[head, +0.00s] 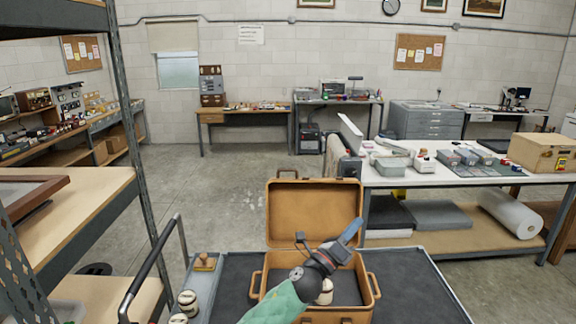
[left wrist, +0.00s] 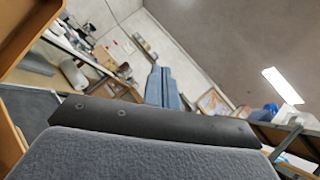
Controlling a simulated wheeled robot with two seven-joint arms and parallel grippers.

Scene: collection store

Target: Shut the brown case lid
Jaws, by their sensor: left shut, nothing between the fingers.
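The brown case (head: 342,315) stands on the dark top of a cart. Its lid (head: 314,205) is open and stands roughly upright at the back, inner side towards me. My left gripper (head: 350,231) is shut and empty. It is above the case, in front of the lid's right part in the head view; I cannot tell whether it touches the lid. My arm hides part of the case's inside, where a small pale object (head: 325,292) shows. In the left wrist view the shut fingers (left wrist: 163,88) point away, and brown surfaces (left wrist: 22,30) show at the left edge. My right gripper is not in view.
The cart top (head: 412,290) is clear right of the case. Small jars (head: 188,302) and a wooden-handled stamp (head: 205,262) stand left of it. A white worktable (head: 425,178) with grey trays and a closed tan box (head: 543,151) is behind right. Shelving (head: 75,205) stands left.

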